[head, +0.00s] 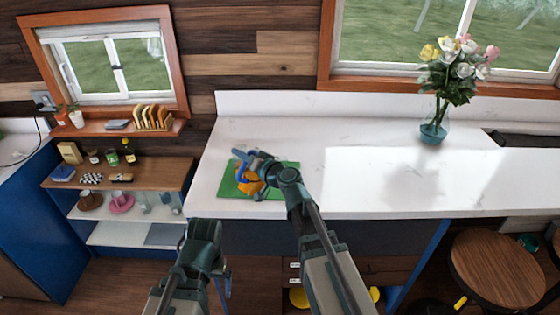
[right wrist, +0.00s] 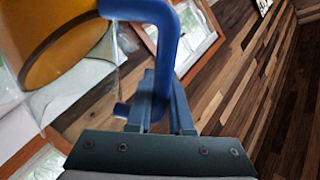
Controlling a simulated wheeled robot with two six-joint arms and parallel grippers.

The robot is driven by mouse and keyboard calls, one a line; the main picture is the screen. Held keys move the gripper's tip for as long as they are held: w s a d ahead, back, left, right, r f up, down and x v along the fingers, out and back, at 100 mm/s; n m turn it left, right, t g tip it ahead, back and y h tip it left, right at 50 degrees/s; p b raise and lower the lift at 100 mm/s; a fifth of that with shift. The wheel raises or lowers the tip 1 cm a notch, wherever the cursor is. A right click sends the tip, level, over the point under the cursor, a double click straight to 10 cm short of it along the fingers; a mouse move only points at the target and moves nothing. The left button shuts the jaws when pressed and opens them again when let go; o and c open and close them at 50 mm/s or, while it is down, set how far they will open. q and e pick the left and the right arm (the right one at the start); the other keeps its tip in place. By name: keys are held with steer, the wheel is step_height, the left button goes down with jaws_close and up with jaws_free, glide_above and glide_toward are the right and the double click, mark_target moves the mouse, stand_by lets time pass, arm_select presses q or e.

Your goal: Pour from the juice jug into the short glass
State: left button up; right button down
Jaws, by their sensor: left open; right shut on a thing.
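The juice jug (head: 249,184) is clear with orange juice and a blue handle. It is over the green mat (head: 285,167) on the white counter and looks tilted. My right gripper (head: 262,163) is shut on its handle; the right wrist view shows the blue handle (right wrist: 166,45) between the fingers and the orange juice (right wrist: 60,38) beside it. I cannot make out the short glass on the mat; the jug and my right arm cover part of that area. My left gripper (head: 222,285) is open and empty, low in front of the counter.
A vase of flowers (head: 433,130) stands at the counter's right; the counter between is clear. An open shelf (head: 120,172) at left holds bottles, cups and clear glasses (head: 145,203). A round stool (head: 497,268) stands at lower right.

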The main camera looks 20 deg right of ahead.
steer(key=shift+w+d+r+m+p, duration=0.45)
steer(key=shift+d+m+p, duration=0.2)
steer(key=shift+m, duration=0.35)
stand_by(1.3)
steer(key=shift+w+d+r+m+g+p, duration=0.55)
steer(key=shift+r+m+p, duration=0.2)
steer(key=shift+p, duration=0.2)
stand_by(2.2)
steer(key=shift+s, duration=0.1)
